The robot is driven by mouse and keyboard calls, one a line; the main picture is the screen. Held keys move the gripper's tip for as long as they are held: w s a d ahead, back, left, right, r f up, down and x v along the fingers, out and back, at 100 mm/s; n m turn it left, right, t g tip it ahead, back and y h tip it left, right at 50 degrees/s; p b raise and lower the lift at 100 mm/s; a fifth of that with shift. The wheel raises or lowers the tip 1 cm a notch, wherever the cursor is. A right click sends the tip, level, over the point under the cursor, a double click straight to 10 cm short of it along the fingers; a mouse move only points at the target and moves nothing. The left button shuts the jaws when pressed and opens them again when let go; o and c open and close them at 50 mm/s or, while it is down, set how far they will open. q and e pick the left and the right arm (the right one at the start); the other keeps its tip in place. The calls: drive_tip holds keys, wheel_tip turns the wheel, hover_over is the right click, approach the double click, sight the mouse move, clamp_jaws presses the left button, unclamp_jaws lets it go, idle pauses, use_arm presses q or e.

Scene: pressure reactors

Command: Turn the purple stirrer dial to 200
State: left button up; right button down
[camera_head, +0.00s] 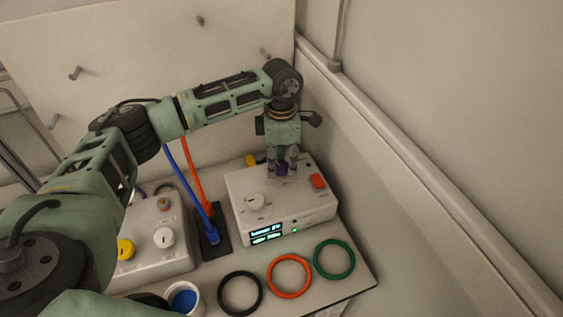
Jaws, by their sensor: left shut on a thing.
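The purple stirrer dial (283,169) is on top of the white control box (285,212), towards its back. My left gripper (283,172) comes down on it from above, with its fingers shut around the dial and partly hiding it. The box also carries a white dial (256,201) and a red switch (318,181). A small lit display (266,233) is on its front; its digits are too small to read surely. My right gripper is not in view.
Black (240,293), orange (289,276) and green (333,259) rings lie in front of the box. Blue and orange tubes rise from a dark block (214,245) beside it. Another grey box (152,245) and a white cup (183,298) stand left. A wall is close on the right.

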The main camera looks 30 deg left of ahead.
sight(281, 163)
use_arm(q)
drive_tip(key=shift+w+a+r, duration=0.25)
drive_tip(key=shift+w+r, duration=0.05)
drive_tip(key=o, duration=1)
drive_tip(key=shift+f, duration=0.15)
drive_tip(key=shift+s+d+f, duration=0.1)
wheel_tip(281, 163, up, 12)
